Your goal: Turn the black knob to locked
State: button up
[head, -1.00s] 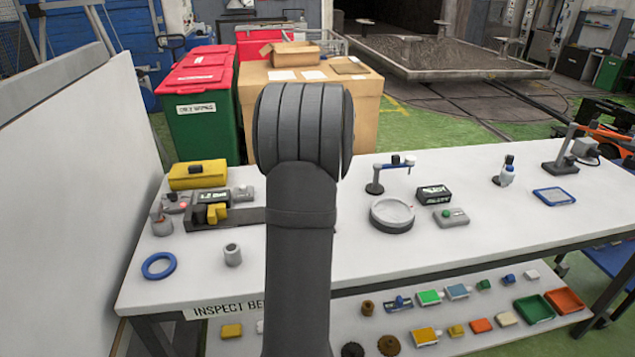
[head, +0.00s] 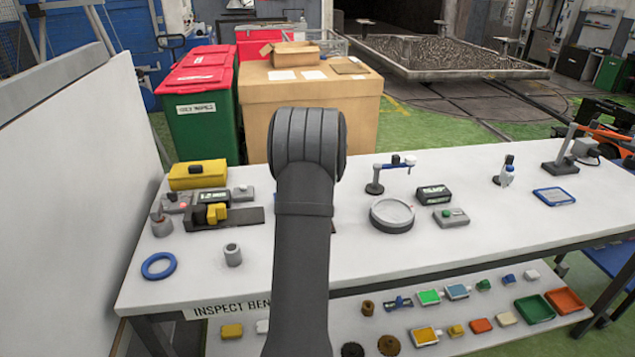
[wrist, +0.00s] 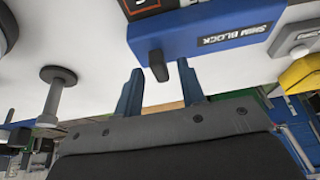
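In the wrist view, a black knob (wrist: 158,66) sits on the face of a blue block (wrist: 205,40) labelled SHIM BLOCK. My gripper (wrist: 160,67) is open. Its two blue fingers are apart, one on each side of the knob's end, with visible gaps; I cannot tell how far the tips are from the block in depth. In the head view, my arm hides the blue block, the knob and my gripper.
On the white bench (head: 350,270) stand a yellow box with a black top piece (head: 197,178), a grey cylinder (head: 233,255), a blue ring (head: 158,266), a round grey dish (head: 392,215) and a small stand (head: 375,180). The bench front around the arm is mostly clear.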

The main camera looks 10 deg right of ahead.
grip_shut()
jog(key=shift+n, duration=0.4)
jog(key=n+y, duration=0.1)
jog(key=n, duration=0.3)
jog(key=shift+d+y, duration=0.15)
jog(key=shift+y, duration=0.25)
jog(key=n, duration=0.2)
jog(key=n+g+y, duration=0.1)
jog(key=n, duration=0.1)
jog(key=shift+w+d+y, duration=0.1)
jog(key=shift+y, duration=0.2)
jog(key=n+g, duration=0.1)
jog(key=n, duration=0.1)
jog(key=n+g, duration=0.1)
jog(key=n, duration=0.2)
jog(key=shift+w+y, duration=0.1)
jog(key=shift+y, duration=0.3)
jog(key=n, duration=0.2)
jog(key=n+g, duration=0.1)
jog(key=n, duration=0.1)
jog(key=shift+w+d+g, duration=0.1)
jog(key=shift+g, duration=0.2)
